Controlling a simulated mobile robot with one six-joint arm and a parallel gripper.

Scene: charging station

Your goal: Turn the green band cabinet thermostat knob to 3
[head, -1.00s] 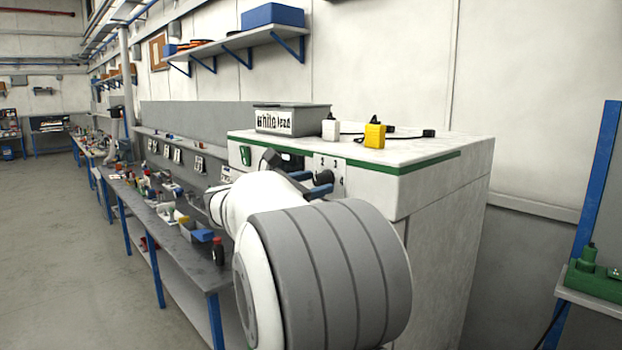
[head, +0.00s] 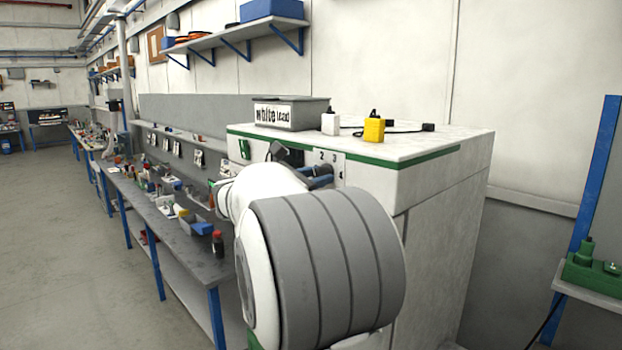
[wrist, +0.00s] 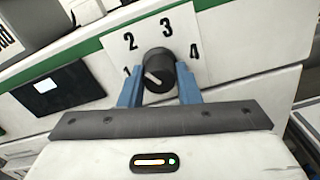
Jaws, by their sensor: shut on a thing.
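The green band cabinet (head: 420,180) is white with a green stripe along its top edge. Its black thermostat knob (wrist: 158,62) sits on a white dial plate (wrist: 205,35) marked 1 to 4. The knob's white pointer line lies on its left side, nearest the 1. My gripper (wrist: 160,80) is shut on the knob, one blue finger on each side. In the head view my gripper (head: 318,176) is at the cabinet front, and the fingers and arm hide most of the knob and part of the dial.
A grey "white lead" box (head: 290,113), a white plug (head: 330,123) and a yellow plug (head: 374,128) stand on the cabinet top. A dark display (wrist: 58,87) is left of the dial. A cluttered workbench (head: 185,235) runs along the left.

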